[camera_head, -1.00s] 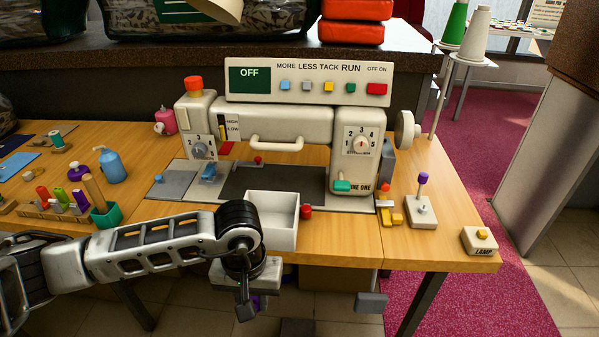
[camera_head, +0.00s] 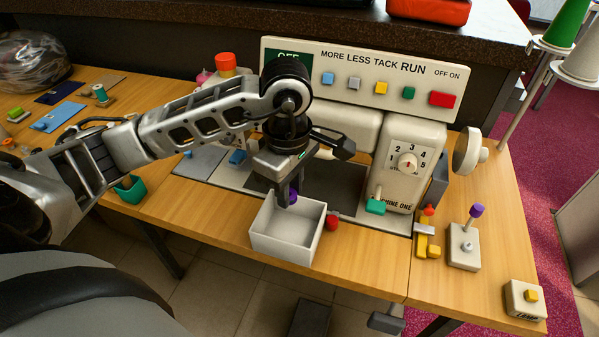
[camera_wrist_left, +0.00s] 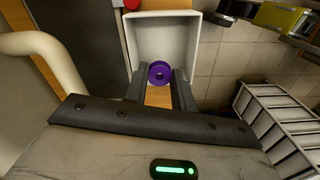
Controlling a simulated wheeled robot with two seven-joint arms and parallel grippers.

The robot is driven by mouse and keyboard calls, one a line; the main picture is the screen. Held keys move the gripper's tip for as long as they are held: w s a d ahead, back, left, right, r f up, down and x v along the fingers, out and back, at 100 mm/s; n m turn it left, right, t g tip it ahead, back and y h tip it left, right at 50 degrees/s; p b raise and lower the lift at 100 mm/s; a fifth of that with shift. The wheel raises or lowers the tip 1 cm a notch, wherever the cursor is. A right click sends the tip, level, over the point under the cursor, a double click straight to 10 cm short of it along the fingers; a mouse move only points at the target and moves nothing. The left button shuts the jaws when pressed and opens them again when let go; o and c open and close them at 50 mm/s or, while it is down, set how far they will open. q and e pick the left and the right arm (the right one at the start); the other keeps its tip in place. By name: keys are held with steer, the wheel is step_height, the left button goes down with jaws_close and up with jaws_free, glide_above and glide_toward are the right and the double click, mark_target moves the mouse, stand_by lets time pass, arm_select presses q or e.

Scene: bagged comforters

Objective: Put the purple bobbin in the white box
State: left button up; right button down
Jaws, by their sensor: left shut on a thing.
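The purple bobbin (camera_head: 293,192) is held between the fingers of my left gripper (camera_head: 287,196), which is shut on it. In the left wrist view the bobbin (camera_wrist_left: 160,72) shows end-on between the two fingertips (camera_wrist_left: 160,88). The white box (camera_head: 290,232) is open-topped and empty as far as I see, at the table's front edge. The gripper points down over the box's back part in the head view; I cannot tell how high the bobbin is above its rim. In the left wrist view the box (camera_wrist_left: 165,22) lies just beyond the bobbin. My right gripper is not in view.
The sewing machine (camera_head: 402,150) stands close behind and right of the box. A red knob (camera_head: 332,222) is beside the box's right wall. A green bin (camera_head: 130,189) stands left.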

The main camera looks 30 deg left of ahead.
arm_select(q)
steer(key=shift+s+f, duration=0.3)
steer(key=shift+f, duration=0.2)
steer(key=shift+f+b, duration=0.4)
steer(key=shift+b, duration=0.1)
step_height(320, 180, down, 4)
steer(key=shift+r+b, duration=0.15)
steer(key=shift+b, duration=0.85)
steer(key=shift+f, duration=0.2)
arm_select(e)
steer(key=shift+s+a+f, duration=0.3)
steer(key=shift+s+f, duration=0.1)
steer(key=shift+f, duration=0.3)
arm_select(q)
steer(key=o, duration=1)
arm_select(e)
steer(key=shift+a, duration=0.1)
